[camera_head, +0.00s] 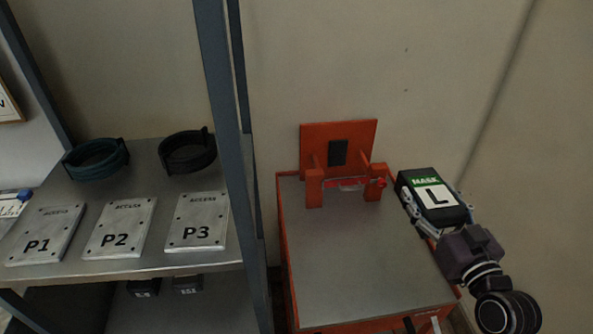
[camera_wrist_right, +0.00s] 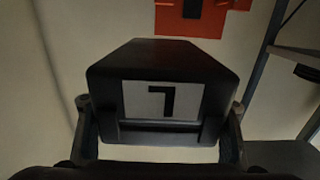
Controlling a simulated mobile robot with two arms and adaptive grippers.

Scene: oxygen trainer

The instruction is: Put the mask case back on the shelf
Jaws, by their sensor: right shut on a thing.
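The mask case (camera_head: 432,197) is a black box with a green "MASK" band and a white label with a large L. My right gripper (camera_head: 437,208) is shut on it and holds it at the right edge of the orange-framed bench. In the right wrist view the case (camera_wrist_right: 160,80) fills the middle, between the two fingers of the gripper (camera_wrist_right: 160,130). The metal shelf (camera_head: 140,262) stands at the left, with a lower level under it. My left gripper is not in view.
On the shelf lie plates P1 (camera_head: 45,235), P2 (camera_head: 120,228) and P3 (camera_head: 197,222), with a teal ring (camera_head: 96,158) and a black ring (camera_head: 187,151) behind. A blue-grey post (camera_head: 222,100) stands between shelf and bench (camera_head: 360,265). Small dark boxes (camera_head: 187,284) sit on the lower level.

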